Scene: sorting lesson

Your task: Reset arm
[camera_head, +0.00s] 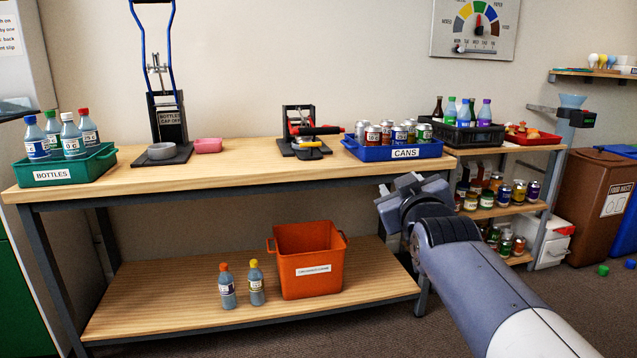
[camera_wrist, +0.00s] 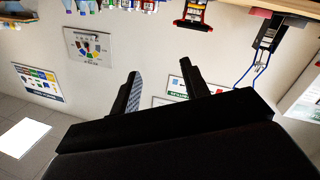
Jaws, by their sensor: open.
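My gripper (camera_head: 400,187) is at the end of my raised arm, in front of the right part of the wooden workbench (camera_head: 240,165) in the head view. In the wrist view my gripper (camera_wrist: 158,92) shows two dark fingers spread apart with nothing between them. The wrist picture is upside down and shows the wall beyond the fingers. My forearm covers part of the floor and the right end of the bench. No object touches the fingers.
On the bench are a green BOTTLES crate (camera_head: 105,166), a blue-handled press (camera_head: 170,118), a red-handled tool (camera_head: 303,132) and a blue CANS tray (camera_head: 392,153). An orange bin (camera_head: 312,262) and two bottles stand on the lower shelf. Shelves of jars stand at right.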

